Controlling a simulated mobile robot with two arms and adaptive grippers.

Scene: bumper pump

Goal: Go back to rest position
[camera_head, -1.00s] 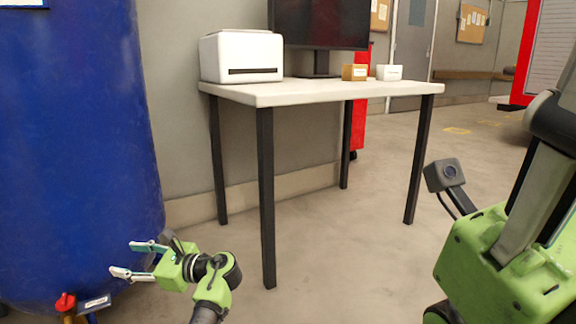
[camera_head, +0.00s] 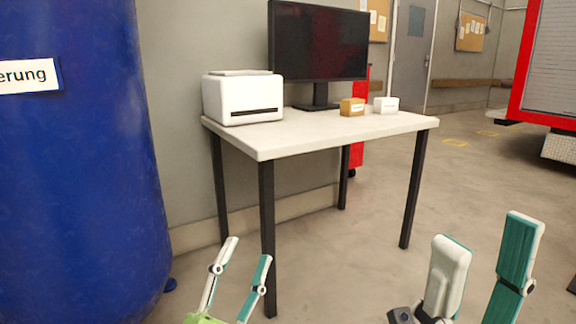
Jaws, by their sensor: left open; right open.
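My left gripper (camera_head: 247,248) is at the bottom of the head view, left of centre. Its two white and teal fingers are spread apart with nothing between them, in front of the table's near leg. My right gripper (camera_head: 491,228) is at the bottom right, seen large. Its two fingers point up and stand wide apart, with only floor showing between them. Most of both arms is cut off by the lower edge.
A white table (camera_head: 330,133) with dark legs stands ahead. It bears a printer (camera_head: 242,97), a monitor (camera_head: 318,52) and two small boxes. A large blue tank (camera_head: 80,170) stands at the left. Open floor (camera_head: 385,265) lies right of the table.

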